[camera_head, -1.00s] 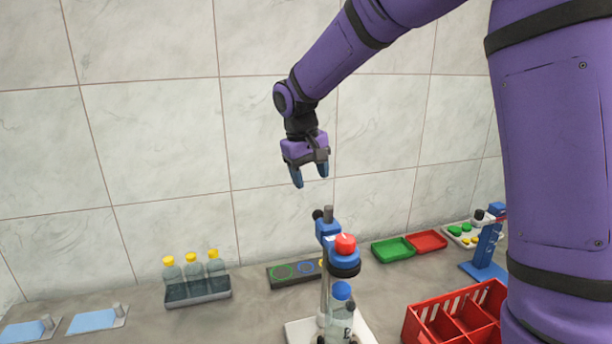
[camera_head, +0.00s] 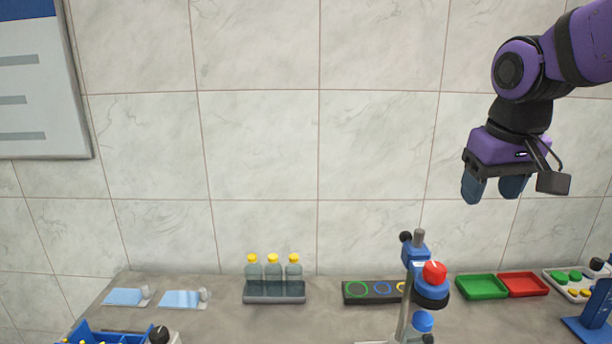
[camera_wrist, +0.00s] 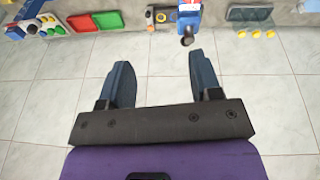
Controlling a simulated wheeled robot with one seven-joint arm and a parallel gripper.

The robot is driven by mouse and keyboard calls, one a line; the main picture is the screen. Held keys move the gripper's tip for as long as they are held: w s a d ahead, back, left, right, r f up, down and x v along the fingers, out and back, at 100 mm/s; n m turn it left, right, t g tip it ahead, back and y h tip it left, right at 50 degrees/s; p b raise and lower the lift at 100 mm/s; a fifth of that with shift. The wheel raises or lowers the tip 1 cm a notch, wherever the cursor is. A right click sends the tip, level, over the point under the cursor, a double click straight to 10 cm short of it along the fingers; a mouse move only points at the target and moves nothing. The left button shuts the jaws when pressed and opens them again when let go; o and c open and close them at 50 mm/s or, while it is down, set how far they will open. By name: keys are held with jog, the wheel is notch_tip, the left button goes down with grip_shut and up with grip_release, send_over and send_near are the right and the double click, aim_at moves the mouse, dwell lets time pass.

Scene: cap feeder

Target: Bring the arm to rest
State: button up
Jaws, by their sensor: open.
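My gripper (camera_head: 490,188) hangs in the air above the right part of the counter, its fingers pointing down. My purple arm reaches in from the upper right of the head view. The blue stand with a red knob (camera_head: 434,272) is below and left of the gripper, well apart from it. It also shows at the top of the wrist view (camera_wrist: 188,12).
Three yellow-capped bottles (camera_head: 273,273) stand in a grey tray (camera_head: 274,299). A blue bin (camera_head: 110,337) is front left. The air around the gripper is clear.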

jog(key=s+d+f+m+t, duration=0.1)
jog(key=s+d+t, duration=0.1)
jog(key=s, duration=1.1)
jog(key=shift+s+f+y, duration=0.3)
jog(key=shift+s, duration=0.05)
jog(key=shift+d, duration=0.1)
